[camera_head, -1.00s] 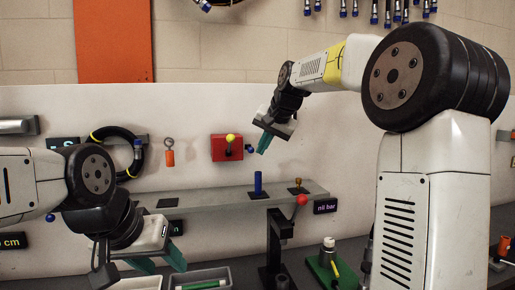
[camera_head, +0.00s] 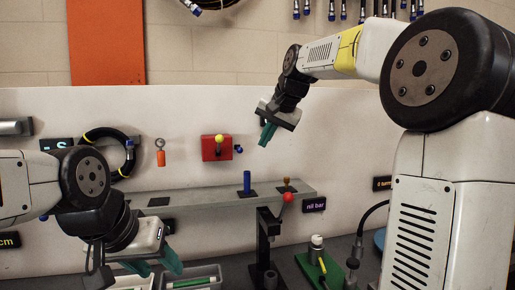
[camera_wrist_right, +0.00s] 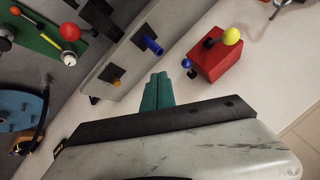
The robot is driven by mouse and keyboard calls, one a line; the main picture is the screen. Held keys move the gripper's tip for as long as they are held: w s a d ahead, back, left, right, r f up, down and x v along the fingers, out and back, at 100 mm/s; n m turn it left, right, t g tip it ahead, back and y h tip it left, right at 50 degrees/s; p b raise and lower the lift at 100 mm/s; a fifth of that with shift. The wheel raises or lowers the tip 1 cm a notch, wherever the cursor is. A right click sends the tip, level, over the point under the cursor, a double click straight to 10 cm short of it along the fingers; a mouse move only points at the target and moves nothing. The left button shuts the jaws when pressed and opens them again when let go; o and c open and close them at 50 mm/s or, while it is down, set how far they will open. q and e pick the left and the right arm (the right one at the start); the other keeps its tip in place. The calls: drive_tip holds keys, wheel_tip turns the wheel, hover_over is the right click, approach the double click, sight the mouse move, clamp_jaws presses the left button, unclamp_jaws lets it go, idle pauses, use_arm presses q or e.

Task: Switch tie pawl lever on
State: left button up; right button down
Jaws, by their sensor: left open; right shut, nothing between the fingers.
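A red box (camera_head: 211,155) with a yellow-knobbed lever (camera_head: 219,139) is fixed to the white wall panel. A small blue knob (camera_head: 239,149) sits at its right side. No readable label shows which is the tie pawl lever. My right gripper (camera_head: 267,134) is shut and empty, right of the red box and apart from it. In the right wrist view its teal fingers (camera_wrist_right: 158,92) are together, left of the red box (camera_wrist_right: 215,62). My left gripper (camera_head: 158,266) is open and empty at the lower left.
A grey shelf (camera_head: 210,198) with a blue peg (camera_head: 247,182) runs below the box. A black hose loop (camera_head: 129,157) and an orange tag (camera_head: 161,158) hang left of it. Grey bins (camera_head: 205,270) and a green board (camera_head: 320,268) lie below.

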drive_tip(key=shift+a+v, duration=0.2)
drive_tip(key=shift+v, duration=0.9)
drive_tip(key=shift+a+v, duration=0.25)
drive_tip(key=shift+v, duration=0.9)
drive_tip(key=shift+s, duration=0.1)
